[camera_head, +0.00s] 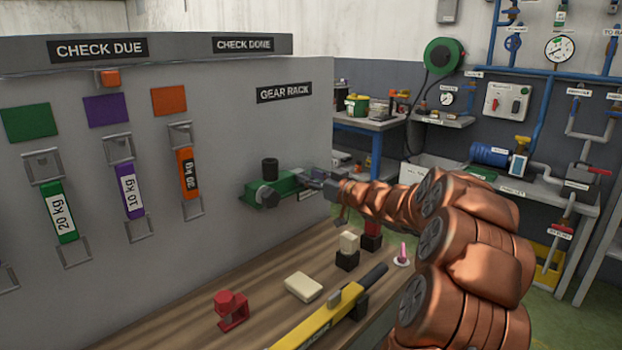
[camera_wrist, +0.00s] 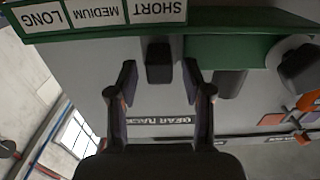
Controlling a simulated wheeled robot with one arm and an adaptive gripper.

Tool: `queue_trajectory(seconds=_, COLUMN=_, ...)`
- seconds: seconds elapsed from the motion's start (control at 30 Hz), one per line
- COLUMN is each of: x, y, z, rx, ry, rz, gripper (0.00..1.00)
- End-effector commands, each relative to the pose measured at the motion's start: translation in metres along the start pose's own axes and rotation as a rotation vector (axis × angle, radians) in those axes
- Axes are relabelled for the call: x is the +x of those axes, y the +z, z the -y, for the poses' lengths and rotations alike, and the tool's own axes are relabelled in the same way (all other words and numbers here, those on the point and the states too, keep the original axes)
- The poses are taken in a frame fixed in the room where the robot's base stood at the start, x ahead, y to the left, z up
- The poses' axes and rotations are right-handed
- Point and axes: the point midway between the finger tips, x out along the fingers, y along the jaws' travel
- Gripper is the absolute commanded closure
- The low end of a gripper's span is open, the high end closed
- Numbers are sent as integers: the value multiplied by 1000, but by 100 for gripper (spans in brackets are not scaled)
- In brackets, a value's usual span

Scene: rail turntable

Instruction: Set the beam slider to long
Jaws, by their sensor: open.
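The green beam unit (camera_head: 284,186) is on the grey panel below the GEAR RACK sign. In the wrist view its green bar (camera_wrist: 225,48) carries upside-down labels LONG (camera_wrist: 41,17), MEDIUM (camera_wrist: 97,12) and SHORT (camera_wrist: 157,10). A black slider block (camera_wrist: 159,60) lines up with SHORT. My gripper (camera_wrist: 159,78) is open, one finger on each side of the block, with visible gaps. In the head view my gripper (camera_head: 318,184) is at the unit's right end and hides that part.
Dark knobs (camera_head: 269,168) stick out from the unit. Below is a wooden bench (camera_head: 265,275) with a yellow torque-wrench-like tool (camera_head: 318,325), a red clamp-like part (camera_head: 231,311), a cream block (camera_head: 303,287) and small stands. Weight tags (camera_head: 61,212) hang on the panel's left.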

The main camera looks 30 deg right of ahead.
Motion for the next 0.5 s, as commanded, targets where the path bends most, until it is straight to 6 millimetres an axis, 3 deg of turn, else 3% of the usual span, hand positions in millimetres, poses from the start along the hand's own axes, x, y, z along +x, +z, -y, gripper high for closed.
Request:
queue_trajectory(seconds=0.07, x=0, y=0, z=0, rx=0, ry=0, rz=0, gripper=54)
queue_trajectory(seconds=0.5, x=0, y=0, z=0, rx=-1, ry=1, rz=0, gripper=100)
